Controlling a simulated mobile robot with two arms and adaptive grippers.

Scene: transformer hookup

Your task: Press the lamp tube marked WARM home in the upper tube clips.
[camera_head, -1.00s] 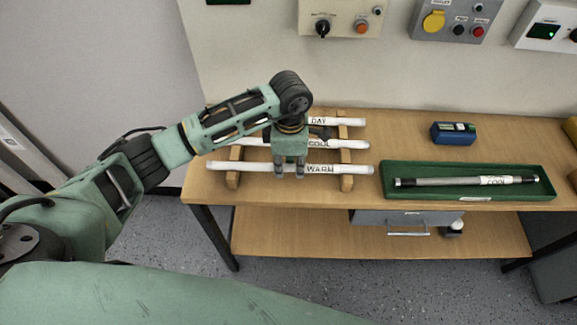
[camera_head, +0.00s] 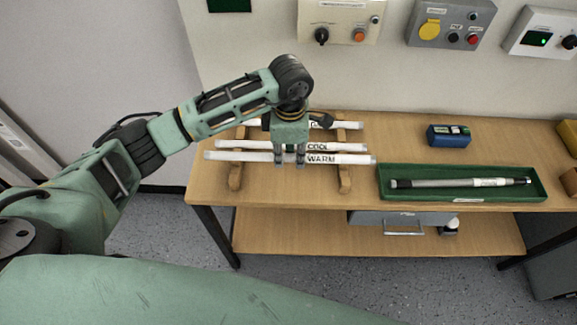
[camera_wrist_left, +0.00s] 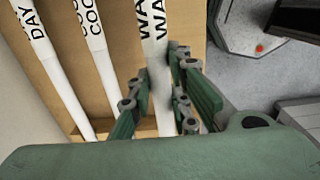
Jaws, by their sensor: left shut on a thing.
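The lamp tube marked WARM (camera_head: 238,156) is white with black lettering and lies level in the head view, raised over the front of the wooden rack (camera_head: 345,180). My left gripper (camera_head: 289,163) is shut on it near the middle, just left of the label. In the left wrist view the WARM tube (camera_wrist_left: 154,48) passes between the green fingers (camera_wrist_left: 163,85). The tubes marked COOL (camera_head: 240,144) and DAY (camera_head: 347,126) lie behind it in the rack. I cannot make out the upper tube clips in either view. My right gripper is not in view.
A green tray (camera_head: 462,197) holding a grey tube with dark ends stands right of the rack, close to the WARM tube's right end. A blue box (camera_head: 448,137) stands behind it. Control boxes (camera_head: 450,22) hang on the wall. A drawer (camera_head: 404,222) sits under the tabletop.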

